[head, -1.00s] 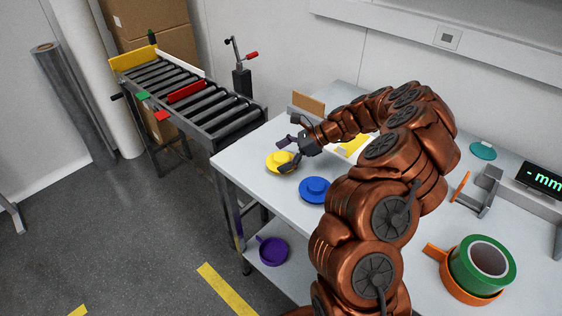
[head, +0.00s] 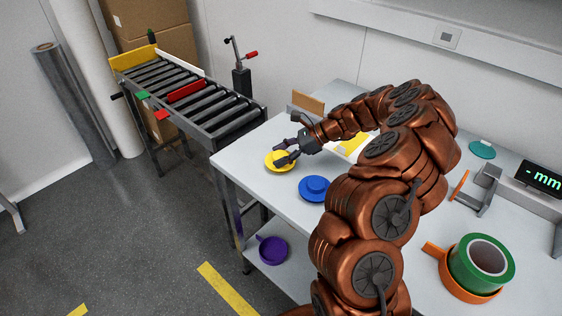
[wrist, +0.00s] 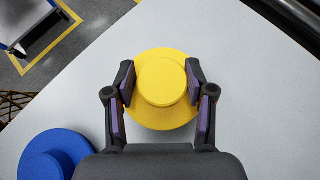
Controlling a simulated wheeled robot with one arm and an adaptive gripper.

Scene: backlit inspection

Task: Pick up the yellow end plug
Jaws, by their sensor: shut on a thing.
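The yellow end plug (head: 274,165) is a wide round flange with a smaller round boss on top. It stands at the left end of the white table (head: 252,182). In the wrist view the yellow end plug (wrist: 162,117) lies between the two fingers, its boss facing the camera. My gripper (head: 283,153) is shut on its raised boss; in the wrist view my gripper (wrist: 161,82) has a finger on each side of it, above the flange. I cannot tell any gap between flange and table.
A blue plug of like shape (head: 316,189) sits close by on the table, at lower left in the wrist view (wrist: 55,148). A roller conveyor (head: 190,100) stands beyond the table's left end. A green tape roll (head: 464,275) lies in an orange holder at right.

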